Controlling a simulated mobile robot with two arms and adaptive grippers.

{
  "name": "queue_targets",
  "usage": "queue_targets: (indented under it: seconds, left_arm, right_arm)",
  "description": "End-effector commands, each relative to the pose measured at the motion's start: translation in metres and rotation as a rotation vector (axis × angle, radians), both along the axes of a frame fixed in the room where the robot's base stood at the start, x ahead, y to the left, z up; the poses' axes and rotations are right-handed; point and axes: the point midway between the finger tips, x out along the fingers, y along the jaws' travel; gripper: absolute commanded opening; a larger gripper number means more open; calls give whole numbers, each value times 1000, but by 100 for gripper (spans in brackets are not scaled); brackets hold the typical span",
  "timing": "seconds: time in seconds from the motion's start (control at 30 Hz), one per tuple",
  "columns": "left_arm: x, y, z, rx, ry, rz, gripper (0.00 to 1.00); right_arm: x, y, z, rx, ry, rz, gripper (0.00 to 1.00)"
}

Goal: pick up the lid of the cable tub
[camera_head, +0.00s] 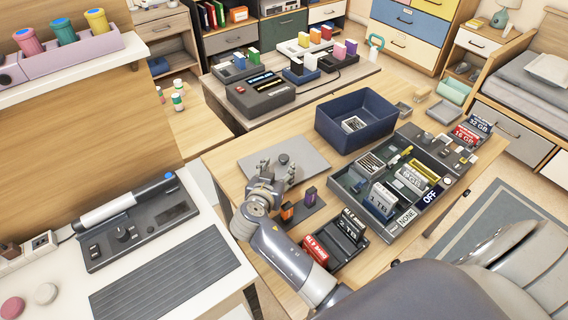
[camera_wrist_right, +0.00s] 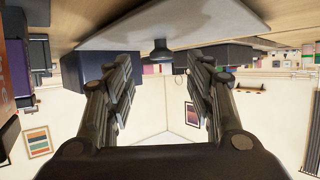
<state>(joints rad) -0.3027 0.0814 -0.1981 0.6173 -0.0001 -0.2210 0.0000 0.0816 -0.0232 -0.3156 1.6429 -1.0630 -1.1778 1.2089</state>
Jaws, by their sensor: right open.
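The lid (camera_head: 308,166) is a flat grey plate with a dark round knob (camera_head: 284,158), lying on the wooden table. In the right wrist view the lid (camera_wrist_right: 190,22) spans the top, its knob (camera_wrist_right: 160,50) hanging into the picture between the fingers' directions. My right gripper (camera_head: 278,175) is open and empty at the near side of the lid, its fingers apart on either side of the knob's line; it also shows in the wrist view (camera_wrist_right: 160,70). The blue cable tub (camera_head: 384,132) stands open behind and right of the lid, with a small item inside. My left gripper is not in view.
A small dark holder with orange and purple pieces (camera_head: 311,197) stands close right of my gripper. A dark organizer tray (camera_head: 345,187) and a rack with red and black cases (camera_head: 338,243) lie further right. Left is a white desk (camera_head: 205,262).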

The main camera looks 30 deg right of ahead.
Motion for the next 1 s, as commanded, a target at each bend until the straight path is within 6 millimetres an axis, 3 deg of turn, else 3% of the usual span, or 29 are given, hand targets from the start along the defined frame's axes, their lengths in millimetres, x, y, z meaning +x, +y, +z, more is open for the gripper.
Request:
queue_targets:
  seconds: [0.5, 0.83, 0.87, 1.0]
  left_arm:
    - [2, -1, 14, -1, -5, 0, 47]
    - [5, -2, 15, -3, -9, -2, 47]
    - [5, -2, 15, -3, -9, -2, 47]
    - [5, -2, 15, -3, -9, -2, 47]
  right_arm:
    - [38, -33, -16, -1, 2, 0, 50]
    - [43, -37, -20, 2, 1, 0, 50]
    - [43, -37, -20, 2, 1, 0, 48]
    - [42, -37, -20, 1, 1, 0, 16]
